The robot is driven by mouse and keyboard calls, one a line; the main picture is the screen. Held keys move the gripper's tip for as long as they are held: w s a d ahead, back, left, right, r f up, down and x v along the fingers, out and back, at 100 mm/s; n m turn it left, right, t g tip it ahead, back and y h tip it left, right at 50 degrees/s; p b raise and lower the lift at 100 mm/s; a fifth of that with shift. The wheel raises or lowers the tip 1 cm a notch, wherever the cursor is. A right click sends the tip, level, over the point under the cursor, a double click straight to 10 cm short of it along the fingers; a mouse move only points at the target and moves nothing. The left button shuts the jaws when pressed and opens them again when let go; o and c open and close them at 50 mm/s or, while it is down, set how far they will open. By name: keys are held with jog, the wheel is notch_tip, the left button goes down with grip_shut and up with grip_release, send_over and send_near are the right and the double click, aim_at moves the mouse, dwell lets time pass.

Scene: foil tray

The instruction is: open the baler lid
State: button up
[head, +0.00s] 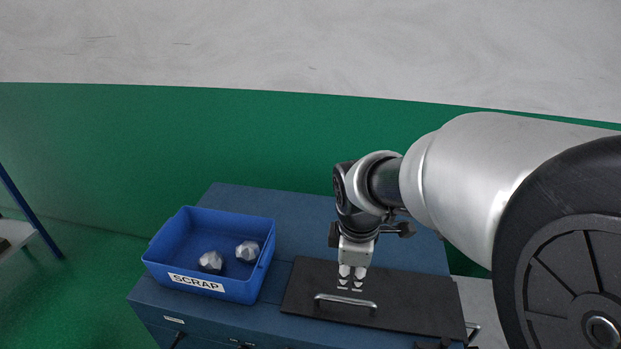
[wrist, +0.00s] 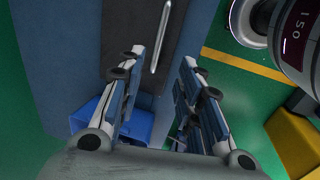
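The baler lid (head: 415,300) is a flat black panel lying level on the blue cabinet top, and it looks shut. Its silver bar handle (head: 345,301) is near the front edge. In the wrist view the lid (wrist: 125,35) is a dark strip at the top, and the handle (wrist: 161,38) shows between the fingers, toward the far end. My gripper (head: 350,286) points down above the lid, just behind the handle in the head view. In the wrist view my gripper (wrist: 163,62) has its fingers apart with nothing between them. I see no contact with the handle.
A blue bin (head: 200,281) labelled SCRAP holds two crumpled foil lumps (head: 229,256) and stands left of the lid. The blue cabinet top (head: 290,215) is clear behind the lid. A green wall (head: 130,140) rises behind the cabinet.

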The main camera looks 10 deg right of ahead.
aim_at(347, 300)
jog(key=w+f+b, duration=0.1)
jog(key=f, duration=0.3)
jog(key=w+f+b, duration=0.1)
jog(key=f+b, duration=0.1)
jog(key=f, duration=0.3)
jog(key=d+f+b, duration=0.1)
jog(key=f, duration=0.4)
jog(key=shift+w+f, duration=0.15)
jog(key=shift+w, duration=0.25)
jog(key=shift+c, duration=0.4)
grip_shut()
